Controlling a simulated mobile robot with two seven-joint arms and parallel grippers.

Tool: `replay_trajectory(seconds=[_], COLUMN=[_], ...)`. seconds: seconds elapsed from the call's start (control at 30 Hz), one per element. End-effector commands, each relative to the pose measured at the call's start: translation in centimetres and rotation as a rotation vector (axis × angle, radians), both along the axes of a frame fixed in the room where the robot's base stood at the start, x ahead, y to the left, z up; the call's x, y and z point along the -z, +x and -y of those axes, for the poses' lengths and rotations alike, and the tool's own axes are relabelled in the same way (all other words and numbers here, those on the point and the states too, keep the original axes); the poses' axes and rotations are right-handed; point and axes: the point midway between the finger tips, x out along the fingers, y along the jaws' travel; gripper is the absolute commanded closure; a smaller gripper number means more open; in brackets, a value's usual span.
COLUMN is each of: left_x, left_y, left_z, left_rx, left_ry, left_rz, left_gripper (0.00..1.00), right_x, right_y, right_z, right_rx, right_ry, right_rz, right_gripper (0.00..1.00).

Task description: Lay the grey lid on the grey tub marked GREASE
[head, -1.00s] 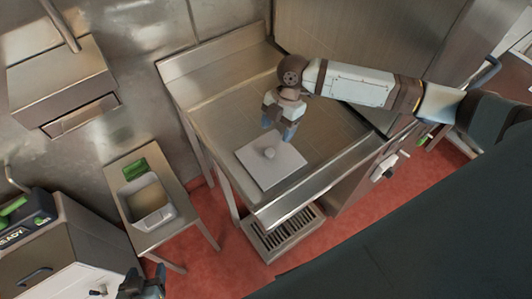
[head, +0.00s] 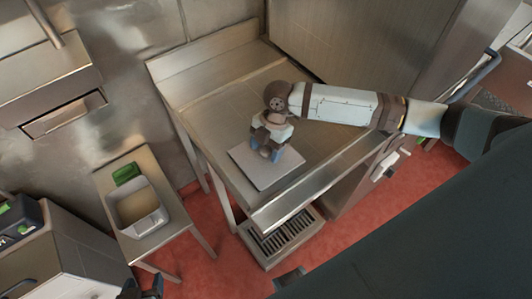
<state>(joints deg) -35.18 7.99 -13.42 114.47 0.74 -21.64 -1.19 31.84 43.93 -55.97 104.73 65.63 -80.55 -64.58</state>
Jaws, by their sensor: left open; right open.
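The grey lid (head: 262,178) lies flat on the steel table, with its round knob (head: 265,151) on top. My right gripper (head: 266,149) is open over the lid, with its blue-grey fingers down on both sides of the knob. Whether they touch the knob I cannot tell. The grey tub (head: 160,220) stands uncovered on a small side table at the left, with something brownish inside. No GREASE marking is legible on it. My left gripper (head: 150,290) shows only in part at the bottom edge, below the side table.
A green object (head: 126,174) sits right behind the tub. The steel table (head: 215,105) has a raised back edge and is mostly bare. A gap of red floor (head: 196,268) separates it from the small side table (head: 172,240). A drain grate (head: 285,237) lies below the steel table.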

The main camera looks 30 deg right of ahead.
Motion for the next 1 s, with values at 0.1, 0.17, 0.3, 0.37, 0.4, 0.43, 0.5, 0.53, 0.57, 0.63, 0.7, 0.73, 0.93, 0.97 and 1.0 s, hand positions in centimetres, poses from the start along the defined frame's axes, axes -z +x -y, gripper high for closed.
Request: replay_trajectory(seconds=[0.1, 0.17, 0.3, 0.37, 0.4, 0.43, 0.5, 0.53, 0.57, 0.63, 0.7, 0.73, 0.93, 0.97, 1.0], left_x=[0.0, 0.1, 0.3, 0.3, 0.3, 0.3, -0.1, -0.3, -0.6, -1.3, -2.1, -2.5, -4.8, -5.0, -5.2], left_y=[0.0, 0.0, -0.1, -0.1, -0.1, -0.2, -0.2, -0.2, -0.2, -0.2, -0.2, -0.1, 0.0, 0.0, 0.0], left_z=[0.0, 0.0, 0.0, 0.0, 0.0, 0.0, 0.0, 0.0, 0.0, 0.0, 0.0, 0.0, 0.0, 0.0, 0.0], left_rx=[0.000, 0.000, 0.000, 0.000, 0.000, 0.000, 0.000, 0.000, 0.000, 0.000, 0.000, 0.000, 0.001, 0.001, 0.001], left_ry=[0.000, 0.001, 0.001, 0.002, 0.002, 0.002, 0.002, 0.002, 0.002, 0.002, 0.002, 0.002, 0.000, -0.001, -0.001], left_rz=[-0.001, -0.002, -0.005, -0.007, -0.007, -0.008, -0.009, -0.009, -0.009, -0.009, -0.008, -0.007, -0.001, 0.000, 0.001], left_gripper=[0.36, 0.36, 0.36, 0.36, 0.36, 0.36, 0.36, 0.36, 0.36, 0.36, 0.36, 0.36, 0.36, 0.36, 0.36], right_x=[0.0, 0.0, 0.0, 0.0, -0.1, -0.2, -0.6, -0.8, -1.1, -1.8, -2.6, -2.9, -4.8, -5.0, -5.2], right_y=[0.0, 0.0, 0.0, 0.0, 0.0, 0.0, 0.0, 0.0, 0.0, 0.0, 0.0, 0.0, 0.0, 0.0, 0.0], right_z=[0.0, 0.0, 0.0, 0.0, 0.0, 0.0, 0.0, 0.0, 0.0, 0.0, 0.0, 0.0, 0.0, 0.0, 0.0], right_rx=[0.000, 0.000, 0.000, 0.000, 0.000, 0.000, 0.000, 0.000, 0.000, 0.000, 0.000, 0.000, 0.000, 0.000, 0.000], right_ry=[0.000, 0.000, 0.000, 0.000, 0.000, 0.000, -0.001, -0.001, -0.001, -0.001, -0.001, 0.000, 0.000, 0.000, 0.000], right_rz=[0.000, 0.000, 0.000, 0.000, 0.000, 0.000, 0.000, 0.000, 0.000, 0.000, 0.000, 0.000, 0.000, 0.000, 0.000], right_gripper=[0.55, 0.68, 0.88, 0.92, 0.92, 0.92, 0.92, 0.92, 0.92, 0.92, 0.92, 0.92, 0.92, 0.92, 0.92])
